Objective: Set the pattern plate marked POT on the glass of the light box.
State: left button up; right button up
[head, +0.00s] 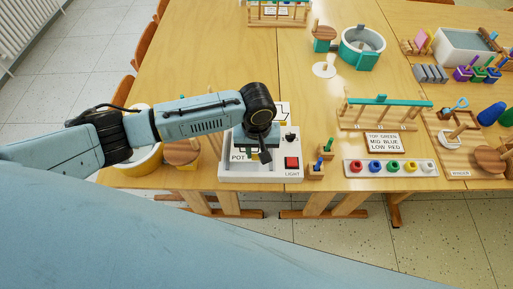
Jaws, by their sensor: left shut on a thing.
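The light box (260,175) is a white box near the table's front edge, with a red button (292,162), a small black lever and the word LIGHT on its right part. The pattern plate marked POT (238,157) shows at the left part of the box, over its glass. My left gripper (265,154) points down over the box and is shut on the plate; the arm and hand hide much of the plate and the glass. I cannot tell whether the plate touches the glass. My right gripper is not in view.
A yellow-and-white bowl (146,160) and a round wooden piece (181,152) stand left of the box. Small wooden blocks with pegs (316,170) stand close at its right. Further right are a strip of coloured knobs (390,168), a sign (385,142) and a rack (380,115).

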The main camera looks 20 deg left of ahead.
aim_at(257, 159)
pick_arm(q)
jog(key=shift+f+p, duration=0.1)
jog(key=shift+p, duration=0.4)
dwell(0.7)
jog(key=shift+f, duration=0.4)
dwell(0.3)
jog(key=shift+f, duration=0.25)
jog(key=shift+p, duration=0.6)
dwell(0.6)
jog(key=shift+f, duration=0.15)
dwell(0.4)
jog(key=shift+f, duration=0.65)
jog(key=shift+p, duration=0.3)
dwell(0.6)
jog(key=shift+f, duration=0.6)
dwell(0.7)
